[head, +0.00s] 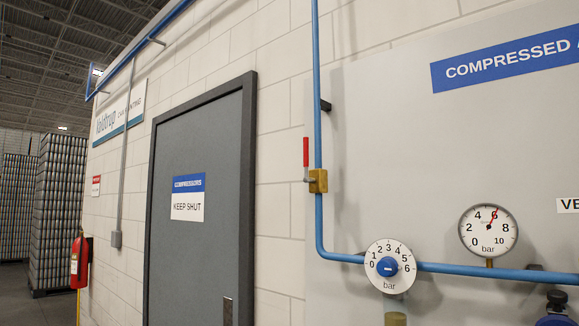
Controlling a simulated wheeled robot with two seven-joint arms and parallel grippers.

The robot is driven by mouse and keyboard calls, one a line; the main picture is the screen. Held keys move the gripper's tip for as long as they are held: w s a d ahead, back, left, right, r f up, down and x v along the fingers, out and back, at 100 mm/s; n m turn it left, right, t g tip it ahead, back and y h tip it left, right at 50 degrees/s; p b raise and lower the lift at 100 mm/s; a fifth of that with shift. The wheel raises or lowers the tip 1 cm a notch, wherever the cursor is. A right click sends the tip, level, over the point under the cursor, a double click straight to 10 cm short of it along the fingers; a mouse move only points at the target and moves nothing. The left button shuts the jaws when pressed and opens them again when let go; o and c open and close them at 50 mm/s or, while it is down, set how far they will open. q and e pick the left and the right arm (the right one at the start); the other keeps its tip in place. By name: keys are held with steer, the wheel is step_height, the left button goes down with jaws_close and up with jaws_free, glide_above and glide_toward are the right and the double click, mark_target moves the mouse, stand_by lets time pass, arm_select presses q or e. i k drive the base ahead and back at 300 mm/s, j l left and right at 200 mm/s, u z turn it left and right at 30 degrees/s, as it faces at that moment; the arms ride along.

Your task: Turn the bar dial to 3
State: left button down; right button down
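The bar dial (390,287) is a round white disc on the blue pipe, at the lower right of the head view. It is marked 0 to 6 around its upper part, with "bar" below. A blue knob (387,267) sits at its centre with a small pale mark. The mark is too small to tell which number it points to. Neither of my grippers shows in the head view, and nothing touches the dial.
A round gauge (488,243) right of the dial has a red needle near 6. A brass valve (318,181) with a red lever (306,152) sits on the blue pipe (319,215). A grey door (200,200) and a fire extinguisher (79,262) are to the left.

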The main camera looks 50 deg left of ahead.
mark_target(387, 266)
steer(key=u, duration=1.6)
